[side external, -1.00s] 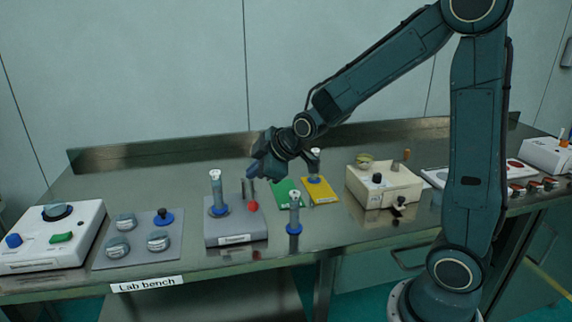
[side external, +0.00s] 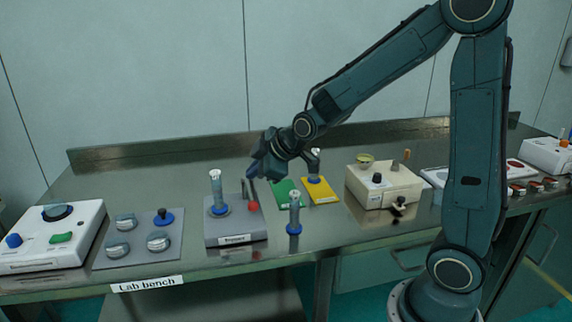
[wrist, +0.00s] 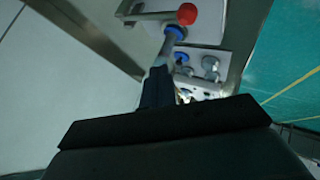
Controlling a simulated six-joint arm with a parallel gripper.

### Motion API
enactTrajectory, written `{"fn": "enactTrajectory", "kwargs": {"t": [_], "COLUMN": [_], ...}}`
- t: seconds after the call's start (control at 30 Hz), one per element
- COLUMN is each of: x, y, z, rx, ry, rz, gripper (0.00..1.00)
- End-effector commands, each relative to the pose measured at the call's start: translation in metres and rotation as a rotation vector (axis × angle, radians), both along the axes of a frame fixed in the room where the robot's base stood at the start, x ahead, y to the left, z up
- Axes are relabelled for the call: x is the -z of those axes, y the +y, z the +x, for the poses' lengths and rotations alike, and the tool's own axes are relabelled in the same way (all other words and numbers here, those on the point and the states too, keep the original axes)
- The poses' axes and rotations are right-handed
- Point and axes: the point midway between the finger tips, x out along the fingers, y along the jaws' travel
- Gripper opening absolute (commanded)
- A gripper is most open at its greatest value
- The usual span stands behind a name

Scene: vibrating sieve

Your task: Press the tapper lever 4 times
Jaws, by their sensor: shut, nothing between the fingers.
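The tapper (side external: 236,232) is a grey box with a label on its front, on the bench left of the middle. Its lever ends in a red ball knob (side external: 253,206) at the right side of the box. A sieve tube with a blue ring (side external: 217,192) stands upright on the box. My gripper (side external: 252,177) is shut and empty, above and just behind the red knob, and looks apart from it. In the wrist view the red knob (wrist: 187,14) lies beyond the tips of my gripper (wrist: 164,62). The exact gap cannot be told.
A second tube (side external: 294,214) stands in front, right of the tapper. Green (side external: 287,193) and yellow (side external: 320,190) pads lie behind it. A cream box (side external: 384,186) stands further right. A grey plate with several lidded dishes (side external: 137,256) and a white device (side external: 82,252) are at the left.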

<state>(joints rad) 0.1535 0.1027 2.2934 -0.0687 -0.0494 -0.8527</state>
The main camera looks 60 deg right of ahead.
Motion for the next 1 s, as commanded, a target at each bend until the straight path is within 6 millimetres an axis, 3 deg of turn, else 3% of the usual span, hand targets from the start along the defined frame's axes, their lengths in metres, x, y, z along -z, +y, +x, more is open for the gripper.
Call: {"fn": "enactTrajectory", "kwargs": {"t": [0.27,0.63,1.0], "x": [-0.002,-0.036,-0.038], "y": [0.000,0.000,0.000], "z": [0.000,0.001,0.000], "rx": [0.000,0.000,0.000], "ry": [-0.001,-0.003,0.000], "rz": [0.000,0.000,0.000], "gripper": [0.00,0.00,0.00]}}
